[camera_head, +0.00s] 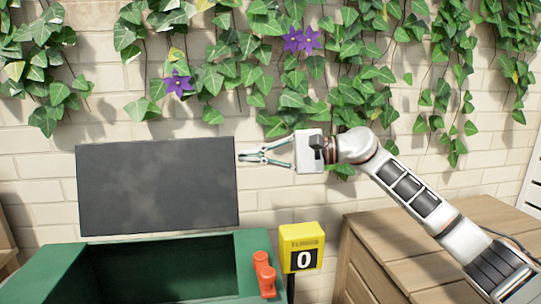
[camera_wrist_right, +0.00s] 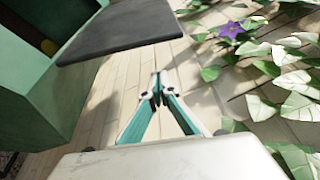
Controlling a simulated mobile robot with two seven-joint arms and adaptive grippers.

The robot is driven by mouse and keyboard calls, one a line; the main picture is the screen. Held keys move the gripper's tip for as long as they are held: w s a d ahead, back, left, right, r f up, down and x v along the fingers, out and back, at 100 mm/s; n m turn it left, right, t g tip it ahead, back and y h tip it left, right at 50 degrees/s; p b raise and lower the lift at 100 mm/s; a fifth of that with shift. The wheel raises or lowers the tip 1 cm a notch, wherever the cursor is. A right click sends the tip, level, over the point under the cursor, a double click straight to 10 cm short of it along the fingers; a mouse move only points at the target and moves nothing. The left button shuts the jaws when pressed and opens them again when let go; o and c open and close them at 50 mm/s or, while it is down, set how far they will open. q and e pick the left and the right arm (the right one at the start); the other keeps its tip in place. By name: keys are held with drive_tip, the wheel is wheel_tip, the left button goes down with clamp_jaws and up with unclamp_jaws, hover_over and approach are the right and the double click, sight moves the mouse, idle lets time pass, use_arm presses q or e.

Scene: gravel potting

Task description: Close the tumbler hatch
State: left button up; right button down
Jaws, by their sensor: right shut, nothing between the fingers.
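The tumbler (camera_head: 247,262) is a green box with an open, dark inside at the lower left of the head view. Its hatch (camera_head: 158,188) is a flat dark grey panel standing raised behind the opening. My right gripper (camera_head: 242,156) is shut and empty, its fingertips by the upper right edge of the hatch; I cannot tell whether they touch it. In the right wrist view the shut fingers (camera_wrist_right: 157,78) point toward the wall, just below the edge of the hatch (camera_wrist_right: 125,28). The tumbler's green side (camera_wrist_right: 45,95) is at the left there. My left gripper is not in view.
A red handle (camera_head: 264,274) is on the tumbler's right side. A yellow counter (camera_head: 302,248) reading 0 stands on a post beside it. A wooden box (camera_head: 420,235) is at the right. A brick wall with ivy (camera_head: 250,60) closes off the back.

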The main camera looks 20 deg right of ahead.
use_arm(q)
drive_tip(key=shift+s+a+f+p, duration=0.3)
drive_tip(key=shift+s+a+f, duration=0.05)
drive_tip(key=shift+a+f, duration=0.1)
use_arm(e)
drive_tip(key=s+a, duration=0.1)
drive_tip(key=s+r, duration=0.1)
drive_tip(key=s, duration=0.1)
drive_tip(key=shift+a, duration=0.4)
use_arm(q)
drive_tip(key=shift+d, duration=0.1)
use_arm(e)
drive_tip(key=shift+s, duration=0.1)
